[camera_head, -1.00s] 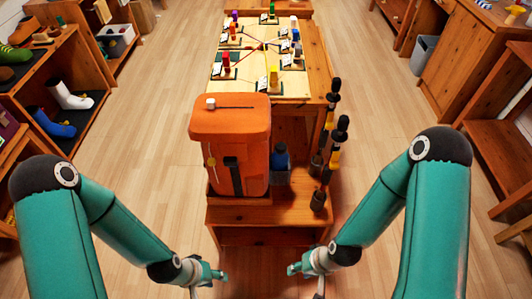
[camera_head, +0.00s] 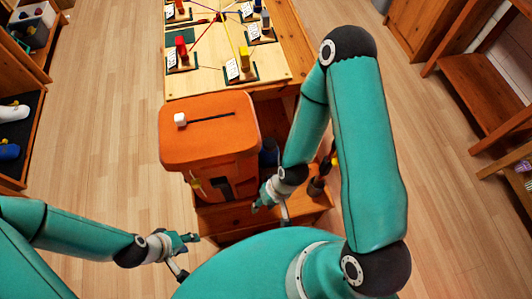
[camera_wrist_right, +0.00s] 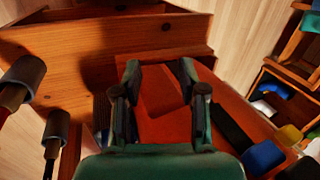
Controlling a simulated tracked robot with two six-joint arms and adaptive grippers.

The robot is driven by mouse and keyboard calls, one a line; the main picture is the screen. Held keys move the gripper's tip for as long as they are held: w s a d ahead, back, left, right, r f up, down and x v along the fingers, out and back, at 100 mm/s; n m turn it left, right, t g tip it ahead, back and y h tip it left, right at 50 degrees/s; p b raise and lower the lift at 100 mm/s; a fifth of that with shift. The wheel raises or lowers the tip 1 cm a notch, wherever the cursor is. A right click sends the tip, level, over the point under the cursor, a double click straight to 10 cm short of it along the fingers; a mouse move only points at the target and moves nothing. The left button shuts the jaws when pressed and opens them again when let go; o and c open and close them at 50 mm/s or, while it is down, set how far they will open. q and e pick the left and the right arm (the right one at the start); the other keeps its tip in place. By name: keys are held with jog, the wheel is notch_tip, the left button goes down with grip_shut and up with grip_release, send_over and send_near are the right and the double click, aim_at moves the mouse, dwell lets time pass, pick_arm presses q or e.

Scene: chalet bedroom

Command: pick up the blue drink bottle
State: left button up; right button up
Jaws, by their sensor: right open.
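The blue drink bottle (camera_head: 269,151) shows in the head view as a dark blue shape at the right side of the orange box (camera_head: 210,131), largely hidden behind my right arm. I cannot clearly make out the bottle in the right wrist view. My right gripper (camera_head: 263,203) is in front of the box's right part, near the low wooden shelf. In the right wrist view my right gripper (camera_wrist_right: 160,78) is open, with nothing between its fingers and the orange surface behind them. My left gripper (camera_head: 188,246) is in front of the shelf's left end; its opening is unclear.
The wooden shelf (camera_head: 226,222) carries the box. Dark-handled tools (camera_head: 318,178) stand right of the bottle, partly hidden by my right arm. A table (camera_head: 206,76) with small coloured pieces lies behind. Floor (camera_head: 115,130) is clear on the left.

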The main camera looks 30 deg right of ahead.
jog(key=shift+s+d, duration=0.1)
jog(key=shift+o, duration=1.5)
jog(key=shift+w+d, duration=0.1)
jog(key=shift+w, duration=0.2)
jog(key=n+t+h+b, duration=0.25)
jog(key=n+b, duration=0.45)
jog(key=b, duration=0.6)
send_near(271, 144)
jog(key=shift+t, duration=0.45)
jog(key=b+x, duration=0.1)
jog(key=x, duration=0.5)
jog(key=shift+s+d+f+b, duration=0.1)
jog(key=shift+f+b, duration=0.25)
jog(key=shift+b, duration=0.05)
jog(key=b+x, duration=0.1)
jog(key=x, duration=0.3)
jog(key=shift+s+f+b, duration=0.1)
jog(key=shift+f+b, duration=0.05)
jog(key=shift+b, duration=0.15)
jog(key=shift+a+f, duration=0.2)
jog(key=shift+f, duration=0.1)
